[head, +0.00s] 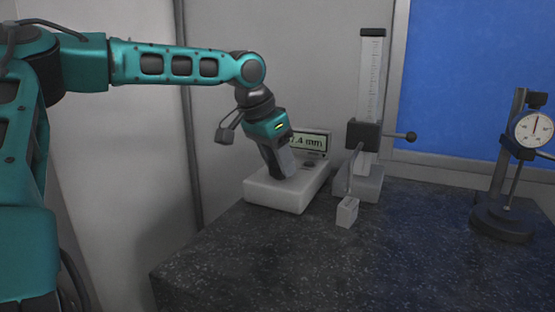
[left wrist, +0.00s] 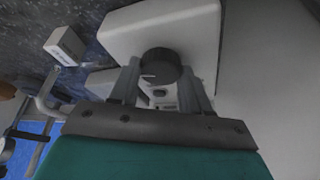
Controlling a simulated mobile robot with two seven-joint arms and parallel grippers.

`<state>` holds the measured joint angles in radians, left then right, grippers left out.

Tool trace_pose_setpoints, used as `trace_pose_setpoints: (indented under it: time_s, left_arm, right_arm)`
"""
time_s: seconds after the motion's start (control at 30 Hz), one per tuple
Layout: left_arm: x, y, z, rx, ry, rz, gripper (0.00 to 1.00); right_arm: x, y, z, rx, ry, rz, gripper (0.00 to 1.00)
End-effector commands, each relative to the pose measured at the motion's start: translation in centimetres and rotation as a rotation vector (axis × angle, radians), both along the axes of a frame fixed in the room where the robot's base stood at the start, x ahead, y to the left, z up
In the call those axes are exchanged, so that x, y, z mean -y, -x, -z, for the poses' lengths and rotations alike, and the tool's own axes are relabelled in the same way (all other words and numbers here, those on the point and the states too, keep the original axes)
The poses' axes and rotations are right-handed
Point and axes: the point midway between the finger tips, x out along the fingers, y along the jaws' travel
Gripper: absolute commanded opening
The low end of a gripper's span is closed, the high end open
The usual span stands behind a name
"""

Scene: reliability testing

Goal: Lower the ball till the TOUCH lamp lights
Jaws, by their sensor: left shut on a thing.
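My left gripper (head: 284,172) is shut on a dark round knob (left wrist: 160,66) with a white index mark, on top of a white control box (head: 270,195). The box's display (head: 316,141) reads ".4 mm", its leading digits hidden by the gripper. Right of the box, a scaled upright column (head: 371,90) carries a dark carriage (head: 362,135) with a side handle. A thin arm hangs from the carriage towards a small pale block (head: 347,212). I cannot make out a ball or whether a TOUCH lamp is lit. My right gripper is not in view.
All stands on a dark speckled granite table (head: 260,260). A dial gauge (head: 533,130) on a dark stand is at the far right. A pale wall and a blue panel (head: 470,80) are behind. The front and middle of the table are clear.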

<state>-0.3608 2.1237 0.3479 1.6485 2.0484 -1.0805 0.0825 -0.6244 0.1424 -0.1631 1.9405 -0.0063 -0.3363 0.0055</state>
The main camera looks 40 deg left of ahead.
Motion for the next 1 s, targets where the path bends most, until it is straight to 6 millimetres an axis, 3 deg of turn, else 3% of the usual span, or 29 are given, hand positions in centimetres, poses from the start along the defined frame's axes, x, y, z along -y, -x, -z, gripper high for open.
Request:
trace_pose_setpoints:
  time_s: [1.0]
  left_arm:
    - [0.49, -0.26, -0.07, 0.003, -0.004, -0.964, 0.17]
  right_arm:
    - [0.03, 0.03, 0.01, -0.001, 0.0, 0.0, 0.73]
